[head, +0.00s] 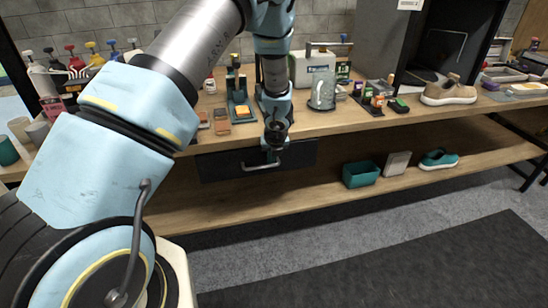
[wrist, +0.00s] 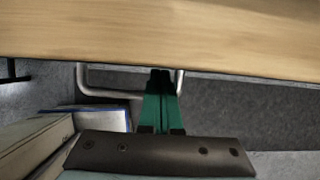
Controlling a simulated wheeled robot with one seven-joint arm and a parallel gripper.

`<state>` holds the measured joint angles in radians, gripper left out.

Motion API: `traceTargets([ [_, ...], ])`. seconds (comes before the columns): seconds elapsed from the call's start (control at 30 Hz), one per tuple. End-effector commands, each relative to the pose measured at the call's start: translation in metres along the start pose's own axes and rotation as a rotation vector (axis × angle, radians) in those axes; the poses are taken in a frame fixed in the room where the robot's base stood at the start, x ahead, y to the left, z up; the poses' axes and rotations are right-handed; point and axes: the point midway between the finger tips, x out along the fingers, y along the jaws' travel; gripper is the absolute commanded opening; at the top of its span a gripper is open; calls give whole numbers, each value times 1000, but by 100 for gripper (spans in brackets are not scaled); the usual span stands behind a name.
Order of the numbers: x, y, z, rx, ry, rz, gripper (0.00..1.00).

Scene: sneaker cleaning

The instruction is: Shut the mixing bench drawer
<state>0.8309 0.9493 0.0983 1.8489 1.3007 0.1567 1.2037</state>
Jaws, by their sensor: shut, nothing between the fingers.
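The mixing bench drawer (head: 217,168) has a dark front with a silver bar handle (head: 262,166), under the front edge of the wooden bench. In the head view I cannot tell how far it stands out. My gripper (head: 271,158) points down in front of the drawer, by the handle. In the wrist view, its green fingers (wrist: 160,82) are together and empty. Their tips overlap the right part of the handle (wrist: 100,94), just below the wooden edge (wrist: 150,45); I cannot tell whether they touch it.
The bench top (head: 330,121) carries bottles, brushes, a clear jug (head: 322,93) and a beige sneaker (head: 449,92). The lower shelf (head: 310,195) holds a teal bin (head: 360,174), a pale box (head: 397,163) and a teal shoe (head: 438,160). Floor in front is clear.

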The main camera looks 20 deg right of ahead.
Motion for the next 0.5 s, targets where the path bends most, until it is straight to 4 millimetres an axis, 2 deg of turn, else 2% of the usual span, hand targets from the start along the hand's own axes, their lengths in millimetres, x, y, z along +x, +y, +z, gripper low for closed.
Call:
traceTargets([
  [0.5,4,0,11,-2,-3,1,0],
])
